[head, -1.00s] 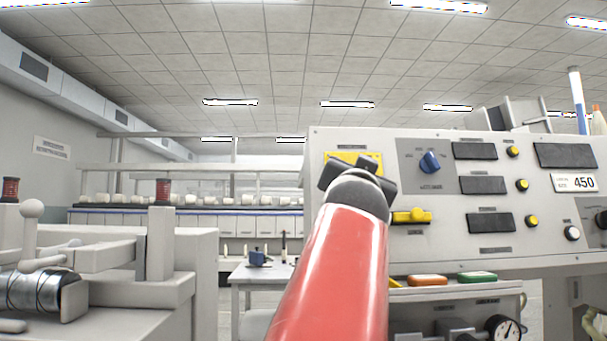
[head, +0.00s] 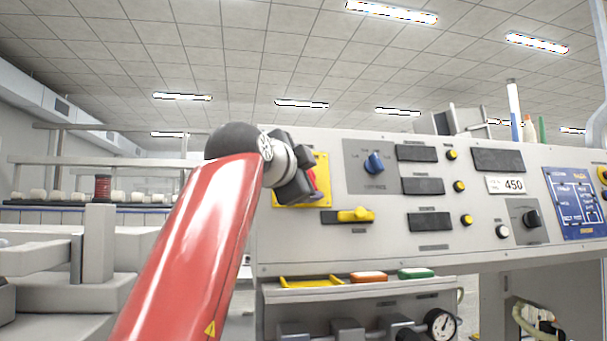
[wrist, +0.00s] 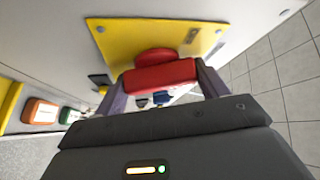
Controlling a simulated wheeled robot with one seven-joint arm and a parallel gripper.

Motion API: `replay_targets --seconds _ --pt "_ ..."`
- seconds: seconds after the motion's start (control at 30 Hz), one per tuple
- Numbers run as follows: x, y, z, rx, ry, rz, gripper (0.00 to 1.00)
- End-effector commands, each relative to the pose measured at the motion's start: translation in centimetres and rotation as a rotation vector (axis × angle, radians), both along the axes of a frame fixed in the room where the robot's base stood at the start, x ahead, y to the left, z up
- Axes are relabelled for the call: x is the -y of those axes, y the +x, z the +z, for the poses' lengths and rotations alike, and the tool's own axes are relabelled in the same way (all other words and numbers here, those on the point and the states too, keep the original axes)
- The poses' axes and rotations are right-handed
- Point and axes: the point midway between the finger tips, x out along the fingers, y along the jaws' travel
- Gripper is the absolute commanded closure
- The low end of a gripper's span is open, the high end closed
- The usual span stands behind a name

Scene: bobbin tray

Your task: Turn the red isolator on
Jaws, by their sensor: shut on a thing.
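The red isolator (wrist: 160,76) is a red knob with a bar-shaped handle on a yellow plate (wrist: 115,42) of the panel. In the wrist view the handle lies crosswise between the two fingers of my gripper (wrist: 162,84). The gripper is shut on it, one finger at each end. In the head view my gripper (head: 310,190) is at the yellow plate (head: 322,163), and only a red sliver of the isolator (head: 314,177) shows. My gripper and wrist hide the rest. The plate's markings are too small to read.
A yellow lever switch (head: 356,215) is just below the plate. A blue rotary knob (head: 374,163) is to its right. A machine with a red bobbin (head: 103,188) stands at left.

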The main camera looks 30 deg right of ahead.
Motion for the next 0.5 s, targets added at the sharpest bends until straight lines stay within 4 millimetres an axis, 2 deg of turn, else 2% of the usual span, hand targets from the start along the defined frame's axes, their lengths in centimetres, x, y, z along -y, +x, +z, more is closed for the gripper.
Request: replay_targets --seconds 0.5 --pt "0.1 -0.09 -0.01 0.056 0.194 -0.05 0.5"
